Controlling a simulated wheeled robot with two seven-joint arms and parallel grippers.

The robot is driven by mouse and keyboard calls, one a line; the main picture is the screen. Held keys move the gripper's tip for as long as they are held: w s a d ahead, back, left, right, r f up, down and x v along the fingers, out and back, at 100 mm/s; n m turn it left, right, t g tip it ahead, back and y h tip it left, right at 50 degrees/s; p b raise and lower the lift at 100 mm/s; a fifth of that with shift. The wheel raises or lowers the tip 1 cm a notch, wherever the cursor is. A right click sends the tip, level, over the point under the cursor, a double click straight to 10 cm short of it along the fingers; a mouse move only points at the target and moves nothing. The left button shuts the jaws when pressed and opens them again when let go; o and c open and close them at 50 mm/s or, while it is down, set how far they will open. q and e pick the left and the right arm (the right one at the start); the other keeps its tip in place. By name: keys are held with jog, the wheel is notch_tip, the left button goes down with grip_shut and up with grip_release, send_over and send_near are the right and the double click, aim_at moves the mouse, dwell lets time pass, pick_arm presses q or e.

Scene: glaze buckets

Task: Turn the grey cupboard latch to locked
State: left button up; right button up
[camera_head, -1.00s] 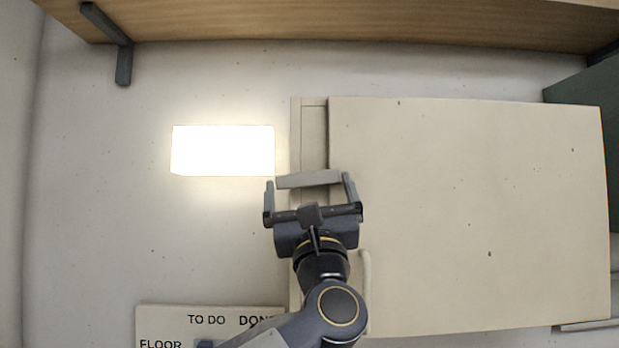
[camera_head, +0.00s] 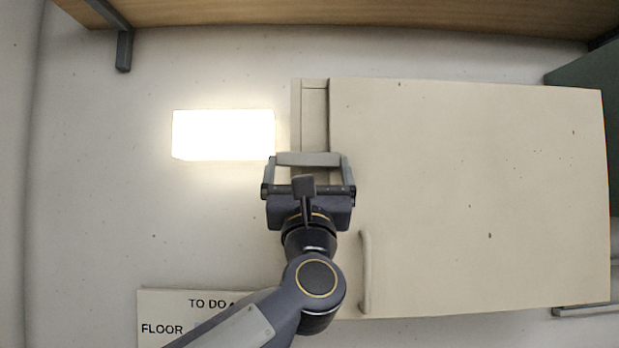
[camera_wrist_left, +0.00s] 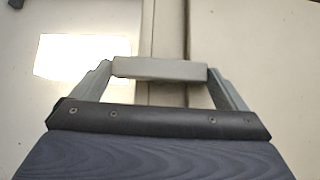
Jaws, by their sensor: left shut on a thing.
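The grey latch (camera_head: 308,160) is a short bar lying almost level in the head view, across the left frame of the cupboard and the left edge of its door (camera_head: 470,190). My left gripper (camera_head: 308,165) is shut on the latch, with one finger at each end of the bar. In the left wrist view the latch (camera_wrist_left: 160,69) spans the gap between the two fingertips. The latch's pivot is not visible. My right gripper is not in view.
A pale door handle (camera_head: 366,270) stands just right of my left wrist. A bright white panel (camera_head: 223,135) is on the wall to the left. A sign (camera_head: 165,310) with "TO DO" and "FLOOR" is partly behind my arm. A wooden shelf (camera_head: 350,15) runs along the top.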

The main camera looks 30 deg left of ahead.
pick_arm(q)
jog(key=o, duration=0.6)
jog(key=shift+s+d+f+h+b, duration=0.2)
jog(key=shift+f+h+b, duration=0.1)
jog(key=shift+f+b, duration=0.1)
jog(key=shift+b+v, duration=2.05)
jog(key=shift+v, duration=1.45)
jog(key=shift+m, duration=0.3)
